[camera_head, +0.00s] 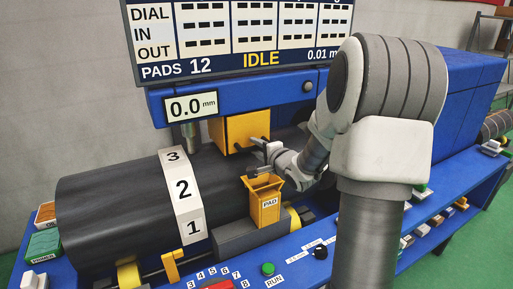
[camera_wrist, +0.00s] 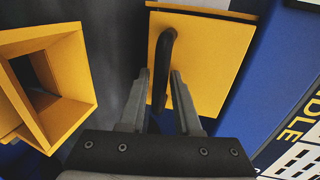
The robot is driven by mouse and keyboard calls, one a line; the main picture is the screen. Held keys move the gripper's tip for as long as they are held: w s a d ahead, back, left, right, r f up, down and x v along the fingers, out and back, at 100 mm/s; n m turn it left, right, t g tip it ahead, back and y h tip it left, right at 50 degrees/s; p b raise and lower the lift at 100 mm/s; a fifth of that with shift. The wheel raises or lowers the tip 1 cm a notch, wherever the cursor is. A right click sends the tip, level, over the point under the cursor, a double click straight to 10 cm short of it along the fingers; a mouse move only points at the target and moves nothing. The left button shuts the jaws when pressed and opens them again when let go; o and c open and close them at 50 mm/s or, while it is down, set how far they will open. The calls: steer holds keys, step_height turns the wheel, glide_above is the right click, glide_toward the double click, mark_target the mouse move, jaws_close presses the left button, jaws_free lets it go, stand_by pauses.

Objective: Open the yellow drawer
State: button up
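The yellow drawer (camera_head: 240,127) is a boxy yellow block under the blue beam, above the dark cylinder. In the wrist view its yellow front (camera_wrist: 215,65) fills the upper middle, and a black bar handle (camera_wrist: 167,45) stands on it. My gripper (camera_wrist: 160,74) is open, with one grey finger on each side of the handle's lower part. A gap shows between the handle and the fingers, so I see no grip. In the head view my gripper (camera_head: 260,146) is close to the drawer's front at its lower right; the fingertips are small there.
A yellow open-topped PAD box (camera_head: 265,203) stands just below my gripper; it also shows at the left of the wrist view (camera_wrist: 72,75). The large dark cylinder (camera_head: 110,205) carries a white numbered band (camera_head: 182,188). A metal probe (camera_head: 190,135) hangs left of the drawer.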

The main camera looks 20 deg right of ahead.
jaws_close()
stand_by(1.1)
